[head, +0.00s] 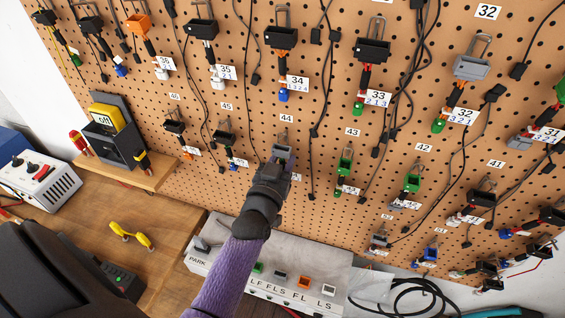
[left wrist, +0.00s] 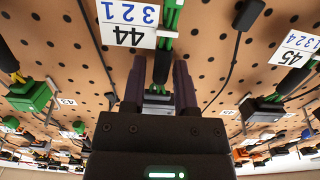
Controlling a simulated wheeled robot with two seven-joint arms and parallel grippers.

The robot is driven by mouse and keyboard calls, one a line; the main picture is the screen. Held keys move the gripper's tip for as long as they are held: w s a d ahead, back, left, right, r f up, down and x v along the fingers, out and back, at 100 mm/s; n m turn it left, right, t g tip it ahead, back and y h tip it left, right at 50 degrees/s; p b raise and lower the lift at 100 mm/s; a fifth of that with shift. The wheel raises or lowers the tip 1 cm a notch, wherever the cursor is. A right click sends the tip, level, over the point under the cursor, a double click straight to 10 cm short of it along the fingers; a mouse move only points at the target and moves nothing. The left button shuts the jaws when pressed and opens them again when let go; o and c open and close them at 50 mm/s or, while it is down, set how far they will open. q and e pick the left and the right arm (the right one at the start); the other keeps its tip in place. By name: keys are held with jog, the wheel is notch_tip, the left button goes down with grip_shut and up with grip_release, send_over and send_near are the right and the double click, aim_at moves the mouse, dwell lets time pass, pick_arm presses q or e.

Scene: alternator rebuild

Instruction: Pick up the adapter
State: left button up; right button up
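A grey adapter (head: 281,152) hangs on the pegboard under the number 44. My left gripper (head: 278,165) reaches up to it from below in the head view and covers its lower part. In the left wrist view, the two dark fingers of my left gripper (left wrist: 159,82) stand on either side of the grey adapter (left wrist: 158,98), with green wires and a black cable part above it. The adapter fills most of the gap. I cannot tell whether the fingers press on it. My right gripper is not in view.
The pegboard (head: 225,115) carries several other hanging adapters and loose black cables close by. A green adapter (head: 344,167) hangs to the right. A grey box marked PARK (head: 205,262) stands below on the wooden bench (head: 105,215).

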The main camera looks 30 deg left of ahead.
pick_arm(q)
grip_shut()
jog(key=shift+r, duration=0.1)
jog(key=shift+r, duration=0.4)
jog(key=shift+s+r, duration=0.25)
jog(key=b+v, duration=0.1)
jog(key=v, duration=1.6)
jog(key=shift+s, duration=0.25)
